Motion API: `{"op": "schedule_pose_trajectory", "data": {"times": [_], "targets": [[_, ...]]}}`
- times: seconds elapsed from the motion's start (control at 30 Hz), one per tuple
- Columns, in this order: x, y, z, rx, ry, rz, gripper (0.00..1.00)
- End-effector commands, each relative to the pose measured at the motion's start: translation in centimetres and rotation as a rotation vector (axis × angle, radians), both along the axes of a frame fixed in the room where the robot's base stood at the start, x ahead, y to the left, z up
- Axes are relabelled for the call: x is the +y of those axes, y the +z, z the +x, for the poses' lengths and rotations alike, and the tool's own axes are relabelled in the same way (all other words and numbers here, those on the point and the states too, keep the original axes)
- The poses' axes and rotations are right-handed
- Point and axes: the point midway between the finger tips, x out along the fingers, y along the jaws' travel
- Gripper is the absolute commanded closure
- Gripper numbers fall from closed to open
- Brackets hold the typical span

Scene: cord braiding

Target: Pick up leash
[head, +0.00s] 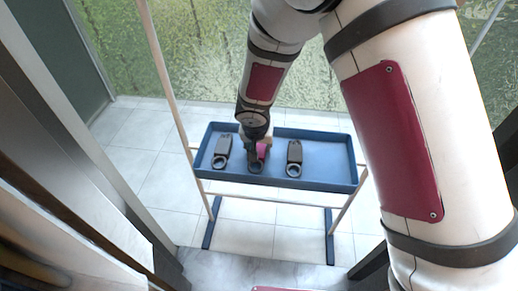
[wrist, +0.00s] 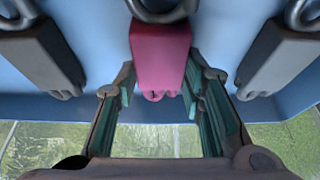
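A pink leash handle (head: 262,151) with a dark ring at one end lies in the middle of the blue tray (head: 325,186). My gripper (head: 256,152) is down at this handle and hides part of it in the head view. In the wrist view, the pink handle (wrist: 160,55) sits between the two fingers of my gripper (wrist: 160,85), one on each side. The fingertips are very near its sides or against them; I cannot tell whether they press on it.
Two dark grey handles with rings lie in the tray, one on the left (head: 221,152) and one on the right (head: 294,158) of the pink one. The tray has raised walls and stands on a light frame. Its right part is bare.

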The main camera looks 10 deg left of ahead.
Motion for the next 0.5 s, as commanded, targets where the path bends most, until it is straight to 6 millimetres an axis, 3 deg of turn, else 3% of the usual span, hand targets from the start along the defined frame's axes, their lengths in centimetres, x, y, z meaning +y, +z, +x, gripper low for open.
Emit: {"op": "schedule_pose_trajectory", "data": {"times": [0.27, 0.5], "targets": [[0.0, 0.2, 0.0, -0.001, -0.001, 0.0, 0.95], [0.0, 3.9, 0.1, -0.003, -0.003, 0.003, 0.95]]}}
